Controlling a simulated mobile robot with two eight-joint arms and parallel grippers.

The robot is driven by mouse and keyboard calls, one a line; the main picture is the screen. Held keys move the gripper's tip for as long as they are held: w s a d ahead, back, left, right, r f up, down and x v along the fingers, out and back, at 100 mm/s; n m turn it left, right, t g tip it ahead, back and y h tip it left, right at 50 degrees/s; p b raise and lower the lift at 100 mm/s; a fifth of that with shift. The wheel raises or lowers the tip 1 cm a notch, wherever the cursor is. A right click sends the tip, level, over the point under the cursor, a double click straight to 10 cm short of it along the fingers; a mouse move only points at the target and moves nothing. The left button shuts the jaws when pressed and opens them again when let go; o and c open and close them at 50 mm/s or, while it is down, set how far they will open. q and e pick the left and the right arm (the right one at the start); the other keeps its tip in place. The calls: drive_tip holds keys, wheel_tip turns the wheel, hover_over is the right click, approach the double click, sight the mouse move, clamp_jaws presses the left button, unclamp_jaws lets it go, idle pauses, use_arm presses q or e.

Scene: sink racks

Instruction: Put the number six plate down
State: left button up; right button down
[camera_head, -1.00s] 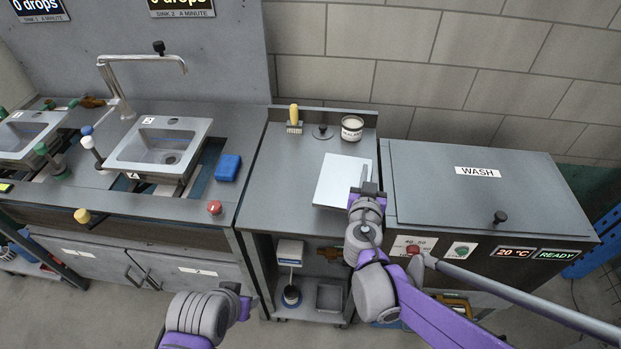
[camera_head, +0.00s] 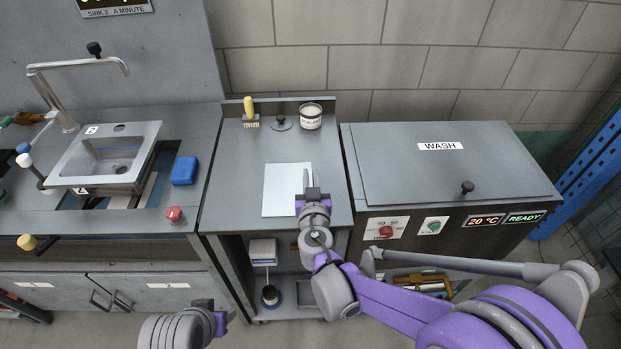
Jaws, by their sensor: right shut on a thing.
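A pale, flat rectangular plate (camera_head: 283,192) is at the front of the grey counter between the sink and the wash unit. No number can be read on it from here. My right gripper (camera_head: 308,182) is shut on the plate's right side, with the fingers over its edge. The plate looks level and very close to the counter top; I cannot tell whether it touches. My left gripper (camera_head: 222,318) is low at the bottom of the view, in front of the cabinets and away from the plate; its fingers are too small and turned away to read.
A yellow-handled brush (camera_head: 249,112), a black-knobbed lid (camera_head: 282,122) and a labelled tub (camera_head: 311,116) stand along the counter's back. The wash unit (camera_head: 440,185) is on the right. Sink 2 (camera_head: 112,157), a blue sponge (camera_head: 184,170) and a red knob (camera_head: 174,214) are left. Counter left of the plate is clear.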

drive_tip(key=shift+f, duration=0.1)
drive_tip(key=shift+f, duration=0.15)
drive_tip(key=c, duration=0.9)
unclamp_jaws()
drive_tip(key=shift+r, duration=0.2)
